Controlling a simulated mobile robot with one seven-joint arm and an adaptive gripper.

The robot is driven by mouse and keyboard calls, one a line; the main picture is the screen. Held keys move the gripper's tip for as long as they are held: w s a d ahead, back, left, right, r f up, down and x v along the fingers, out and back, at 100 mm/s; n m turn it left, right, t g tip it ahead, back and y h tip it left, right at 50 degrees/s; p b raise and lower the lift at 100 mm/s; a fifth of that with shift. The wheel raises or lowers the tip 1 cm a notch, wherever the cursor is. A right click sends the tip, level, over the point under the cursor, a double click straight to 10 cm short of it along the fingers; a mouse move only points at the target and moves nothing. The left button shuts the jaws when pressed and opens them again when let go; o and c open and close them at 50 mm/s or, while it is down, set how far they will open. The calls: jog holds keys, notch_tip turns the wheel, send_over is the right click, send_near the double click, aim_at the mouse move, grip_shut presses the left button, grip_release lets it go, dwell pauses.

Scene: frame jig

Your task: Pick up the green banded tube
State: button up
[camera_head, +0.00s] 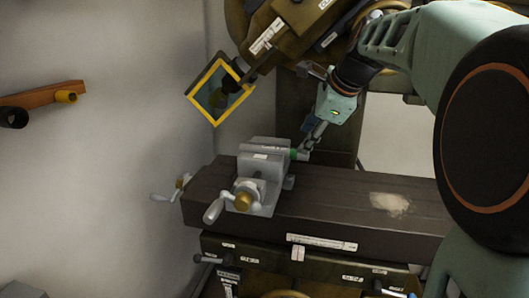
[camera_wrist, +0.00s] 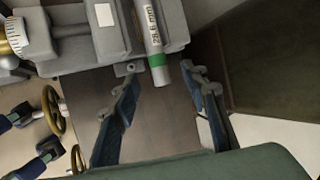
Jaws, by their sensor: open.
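The green banded tube (camera_wrist: 153,40) is a grey tube with a white size label and a green band near its free end. It lies on or along the grey vise (camera_wrist: 100,30) in the wrist view, its banded end sticking out toward my gripper (camera_wrist: 160,74). My gripper is open, with one finger on each side of that end; I cannot tell whether either touches it. In the head view the green band (camera_head: 293,154) shows at the right side of the vise (camera_head: 262,180), next to my gripper (camera_head: 305,148). The tube's other end is out of view.
The vise stands on a dark bench (camera_head: 335,195), with a handle (camera_head: 214,211) at its front. A yellow-framed panel (camera_head: 219,90) and a brown machine head (camera_head: 290,35) hang above. The bench top right of the vise is clear except for a pale patch (camera_head: 390,204).

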aim_at(297, 153)
jog(key=x, duration=0.7)
jog(key=shift+s, duration=0.2)
grip_shut()
